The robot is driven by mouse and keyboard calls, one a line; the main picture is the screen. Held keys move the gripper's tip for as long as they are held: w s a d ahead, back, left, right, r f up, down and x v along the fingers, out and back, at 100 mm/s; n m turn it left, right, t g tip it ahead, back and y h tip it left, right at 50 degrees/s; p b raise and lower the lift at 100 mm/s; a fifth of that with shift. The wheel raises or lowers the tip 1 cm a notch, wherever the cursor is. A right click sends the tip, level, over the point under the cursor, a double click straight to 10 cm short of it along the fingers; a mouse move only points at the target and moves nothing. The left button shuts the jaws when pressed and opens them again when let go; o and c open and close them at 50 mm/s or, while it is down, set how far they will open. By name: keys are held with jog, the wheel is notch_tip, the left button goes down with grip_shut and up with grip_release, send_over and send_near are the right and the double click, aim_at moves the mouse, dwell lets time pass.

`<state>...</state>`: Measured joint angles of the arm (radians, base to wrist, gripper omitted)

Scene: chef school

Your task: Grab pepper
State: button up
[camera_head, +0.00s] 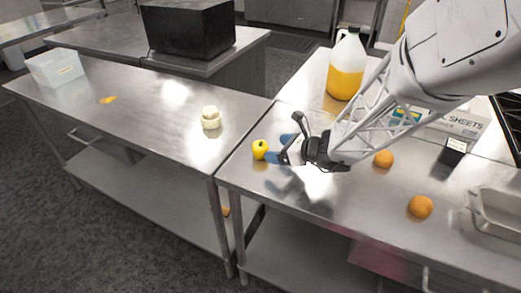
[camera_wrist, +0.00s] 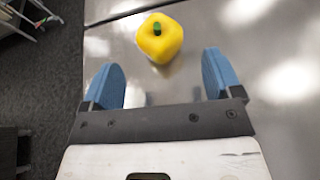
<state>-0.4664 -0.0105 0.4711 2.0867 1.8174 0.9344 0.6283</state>
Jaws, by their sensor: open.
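A yellow pepper (camera_head: 260,150) with a green stem stands on the near left part of the right steel table (camera_head: 330,215). In the wrist view the pepper (camera_wrist: 160,40) lies ahead of my gripper, a little beyond and between its two blue fingertips. My gripper (camera_head: 283,149) is open and empty, just right of the pepper in the head view. In the wrist view both blue fingers (camera_wrist: 163,75) are spread apart, with bare steel between them. I see no contact between the fingers and the pepper.
Two oranges (camera_head: 383,159) (camera_head: 420,206) and a metal pan (camera_head: 497,212) are to the right. A jug of yellow liquid (camera_head: 346,68) and a box (camera_head: 455,120) stand behind my arm. A pale stacked item (camera_head: 211,118) is on the left table. A seam separates the tables.

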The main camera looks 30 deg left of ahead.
aim_at(266, 147)
jog(key=shift+x, duration=0.9)
jog(key=shift+a, duration=0.1)
jog(key=shift+x, duration=2.55)
jog(key=shift+s+r, duration=0.1)
jog(key=c, duration=1)
jog(key=shift+r, duration=0.1)
